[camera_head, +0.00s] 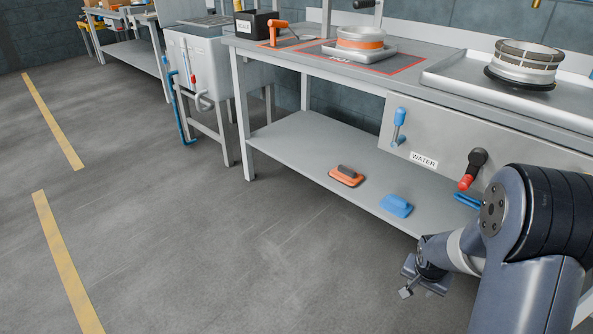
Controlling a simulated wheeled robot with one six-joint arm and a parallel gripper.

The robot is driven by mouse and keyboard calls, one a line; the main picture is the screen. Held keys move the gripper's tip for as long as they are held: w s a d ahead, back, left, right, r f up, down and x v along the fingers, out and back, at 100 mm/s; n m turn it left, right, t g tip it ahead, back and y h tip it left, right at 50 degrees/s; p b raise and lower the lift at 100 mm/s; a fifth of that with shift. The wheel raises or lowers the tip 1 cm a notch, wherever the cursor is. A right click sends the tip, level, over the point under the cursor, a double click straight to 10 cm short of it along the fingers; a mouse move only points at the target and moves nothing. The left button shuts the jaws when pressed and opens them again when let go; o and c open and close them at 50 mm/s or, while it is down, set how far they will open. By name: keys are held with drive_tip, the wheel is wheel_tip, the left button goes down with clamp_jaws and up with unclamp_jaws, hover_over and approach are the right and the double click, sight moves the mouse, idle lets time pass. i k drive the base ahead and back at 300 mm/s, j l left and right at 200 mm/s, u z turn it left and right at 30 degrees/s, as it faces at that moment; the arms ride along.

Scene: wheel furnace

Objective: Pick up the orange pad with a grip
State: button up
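The orange pad (346,176) lies flat on the lower shelf of the workbench, near the shelf's front edge. It has a dark grip (347,170) on top. My gripper (411,290) is at the lower right, in front of the shelf, below and to the right of the pad and apart from it. Its fingers are small and partly seen from the side, so I cannot tell how far apart they are. Nothing is visibly held in it.
A blue pad (397,205) lies right of the orange pad on the shelf (300,140). The bench top (270,45) overhangs the shelf. A "WATER" panel (440,140) with blue and red handles hangs at the right. Open floor (200,240) lies to the left.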

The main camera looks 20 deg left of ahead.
sight(345, 175)
drive_tip(key=i+j+u, duration=0.25)
drive_tip(key=u, duration=0.25)
drive_tip(key=i+j+u, duration=0.1)
drive_tip(key=i+u, duration=0.35)
drive_tip(key=i+j+z, duration=0.15)
drive_tip(key=i+z, duration=0.25)
drive_tip(key=i+j+z, duration=0.35)
drive_tip(key=i, duration=0.2)
drive_tip(key=i+j+z, duration=0.4)
